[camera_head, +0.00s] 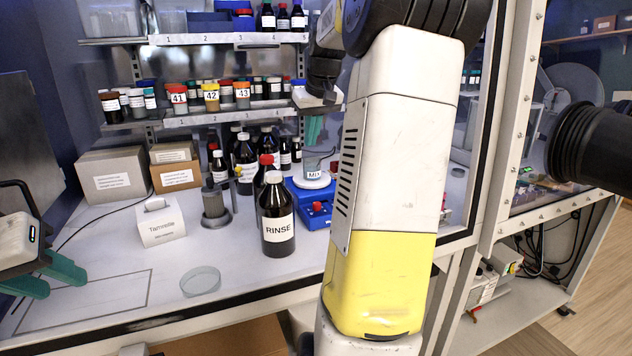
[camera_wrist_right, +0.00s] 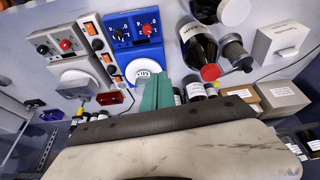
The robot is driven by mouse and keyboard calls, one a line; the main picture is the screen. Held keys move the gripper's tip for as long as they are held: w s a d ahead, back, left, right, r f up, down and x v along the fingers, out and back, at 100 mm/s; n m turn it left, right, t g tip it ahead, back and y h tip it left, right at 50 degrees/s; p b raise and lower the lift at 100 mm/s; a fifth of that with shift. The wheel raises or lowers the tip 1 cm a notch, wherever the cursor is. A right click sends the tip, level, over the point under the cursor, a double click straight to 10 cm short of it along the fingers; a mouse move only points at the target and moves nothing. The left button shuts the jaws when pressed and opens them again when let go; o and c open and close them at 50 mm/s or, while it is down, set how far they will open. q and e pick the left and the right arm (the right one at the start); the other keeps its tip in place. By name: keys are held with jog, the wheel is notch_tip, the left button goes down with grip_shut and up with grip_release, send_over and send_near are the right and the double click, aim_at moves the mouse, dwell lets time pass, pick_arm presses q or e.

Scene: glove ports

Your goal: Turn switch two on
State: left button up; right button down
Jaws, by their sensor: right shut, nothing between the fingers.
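In the head view my right arm hides this area. My right gripper (camera_head: 313,130) is shut and empty, above the beaker marked MIX (camera_head: 313,172). Its teal fingers also show in the wrist view (camera_wrist_right: 158,90), to the right of the strip and apart from it. My left gripper (camera_head: 42,279) is open and empty at the far left.
A dark RINSE bottle (camera_head: 277,222) and a blue stirrer (camera_head: 312,208) stand near my right arm. A tissue box (camera_head: 161,223) and glass dish (camera_head: 201,281) are left of them. Shelves of jars (camera_head: 211,97) line the back. The front left bench is clear.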

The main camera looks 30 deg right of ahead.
jog(key=w+d+f, duration=0.2)
jog(key=d+f, duration=0.1)
jog(key=d, duration=0.6)
jog(key=w+d+f+m, duration=0.1)
jog(key=d+f, duration=0.2)
jog(key=d, duration=0.6)
jog(key=shift+w+d+f+g, duration=0.15)
jog(key=shift+w+f+g, duration=0.15)
jog(key=shift+w, duration=0.1)
jog(key=x, duration=1.3)
jog(key=shift+s+f, duration=0.1)
jog(key=shift+s, duration=0.15)
jog(key=shift+f, duration=0.45)
jog(key=shift+w+f, duration=0.1)
jog(key=shift+w, duration=0.05)
